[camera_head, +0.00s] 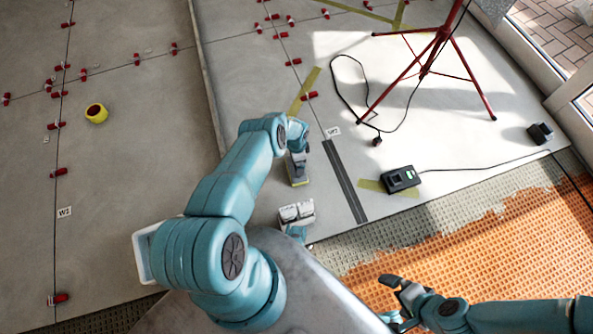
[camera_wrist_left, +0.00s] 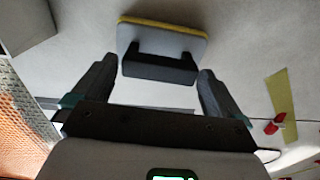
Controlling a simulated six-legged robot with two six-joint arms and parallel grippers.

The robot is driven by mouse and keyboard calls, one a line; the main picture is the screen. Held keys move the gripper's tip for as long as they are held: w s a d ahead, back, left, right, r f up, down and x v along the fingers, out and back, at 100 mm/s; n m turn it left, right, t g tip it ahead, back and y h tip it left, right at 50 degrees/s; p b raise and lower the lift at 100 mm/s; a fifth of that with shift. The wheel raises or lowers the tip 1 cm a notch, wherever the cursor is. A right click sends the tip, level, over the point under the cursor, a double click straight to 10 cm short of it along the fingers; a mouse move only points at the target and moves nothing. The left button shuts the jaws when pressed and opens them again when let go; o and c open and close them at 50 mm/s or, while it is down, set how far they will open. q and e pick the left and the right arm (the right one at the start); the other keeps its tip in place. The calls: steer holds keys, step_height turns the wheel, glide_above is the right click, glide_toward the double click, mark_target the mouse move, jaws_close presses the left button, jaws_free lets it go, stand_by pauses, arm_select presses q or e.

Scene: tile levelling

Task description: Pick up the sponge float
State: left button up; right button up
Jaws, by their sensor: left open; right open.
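The sponge float (camera_wrist_left: 163,32) has a pale plate with a yellow sponge edge and a dark handle (camera_wrist_left: 158,68). It lies on the grey tile floor, and in the head view its yellow edge (camera_head: 300,183) shows just below my left gripper (camera_head: 298,165). In the left wrist view my left gripper (camera_wrist_left: 158,70) is open, with its fingertips on either side of the handle's ends. I cannot tell whether they touch it. My right gripper (camera_head: 390,298) is open and empty at the lower right, over the orange matting.
A white-topped pack (camera_head: 296,212) stands close to the float. A dark bar (camera_head: 345,180) and a black charger (camera_head: 402,179) with a cable lie to the right. A red tripod (camera_head: 430,65) stands behind. A yellow roll (camera_head: 96,113) and red clips lie on the left tiles.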

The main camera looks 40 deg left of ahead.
arm_select(q)
step_height(320, 180, down, 2)
steer(key=shift+f+b, duration=0.15)
steer(key=shift+b, duration=0.3)
steer(key=shift+c, duration=0.3)
steer(key=c, duration=0.8)
steer(key=shift+o, duration=0.2)
